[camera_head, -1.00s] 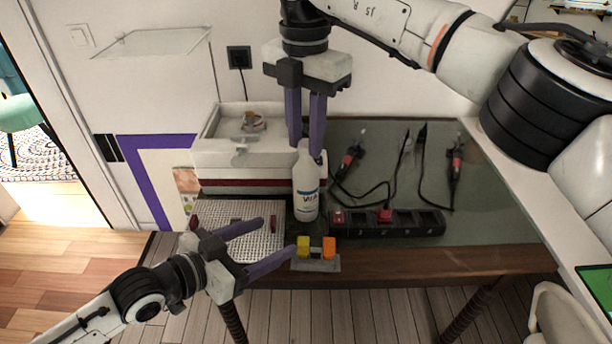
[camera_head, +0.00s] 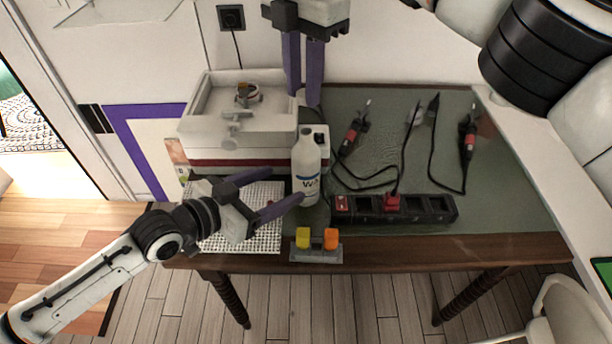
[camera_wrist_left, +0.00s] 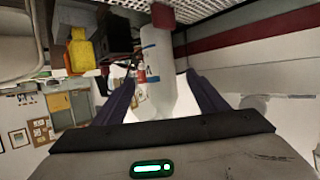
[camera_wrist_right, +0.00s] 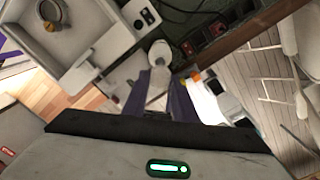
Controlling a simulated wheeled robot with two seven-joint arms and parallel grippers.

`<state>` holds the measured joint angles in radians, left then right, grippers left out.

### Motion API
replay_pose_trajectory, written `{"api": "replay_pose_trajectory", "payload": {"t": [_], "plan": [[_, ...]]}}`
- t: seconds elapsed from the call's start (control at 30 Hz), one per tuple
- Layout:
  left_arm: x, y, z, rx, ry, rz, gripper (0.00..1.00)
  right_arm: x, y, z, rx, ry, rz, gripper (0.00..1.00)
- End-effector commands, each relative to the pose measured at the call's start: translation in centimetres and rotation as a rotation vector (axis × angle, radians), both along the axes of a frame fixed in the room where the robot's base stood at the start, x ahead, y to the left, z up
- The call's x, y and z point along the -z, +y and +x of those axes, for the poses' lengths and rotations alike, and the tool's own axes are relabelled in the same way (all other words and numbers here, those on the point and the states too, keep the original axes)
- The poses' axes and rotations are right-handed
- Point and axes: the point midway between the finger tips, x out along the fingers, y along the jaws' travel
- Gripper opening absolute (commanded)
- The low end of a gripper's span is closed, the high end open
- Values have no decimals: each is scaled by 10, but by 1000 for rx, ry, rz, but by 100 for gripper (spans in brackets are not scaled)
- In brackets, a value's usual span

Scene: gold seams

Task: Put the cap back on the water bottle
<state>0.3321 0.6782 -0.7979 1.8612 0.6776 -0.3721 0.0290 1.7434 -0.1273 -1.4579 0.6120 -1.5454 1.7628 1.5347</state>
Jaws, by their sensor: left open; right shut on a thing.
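The white water bottle (camera_head: 308,165) with blue lettering stands upright at the table's front middle. It also shows between the fingers in the left wrist view (camera_wrist_left: 158,85). My left gripper (camera_head: 287,186) is open, its fingers reaching in from the left, one fingertip overlapping the bottle's lower body in the picture. I cannot tell whether it touches. My right gripper (camera_head: 303,98) points down above the bottle top, apart from it in the picture. It is shut on a small white thing, seemingly the cap (camera_head: 300,97), mostly hidden by the fingers.
A white box with a tray top (camera_head: 205,100) stands behind left of the bottle. A white grid mat (camera_head: 240,235) lies left. A holder with yellow and orange blocks (camera_head: 316,245) sits in front. A power strip (camera_head: 425,208) and cabled tools (camera_head: 355,130) lie right.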

Motion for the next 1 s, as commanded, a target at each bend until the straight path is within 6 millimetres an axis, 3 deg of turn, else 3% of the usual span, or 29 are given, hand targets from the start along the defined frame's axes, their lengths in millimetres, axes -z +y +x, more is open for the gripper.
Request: {"api": "replay_pose_trajectory", "payload": {"t": [0.3,0.47,0.93,1.0], "plan": [[20,-43,41,1,0,-1,66,0,0,0,0,0,0,5],[28,-56,55,1,0,-1,66,0,0,0,-1,0,0,5],[32,-63,62,1,0,0,66,0,0,0,-1,0,0,5],[32,-63,62,1,0,0,56,0,0,0,-1,0,0,5]]}}
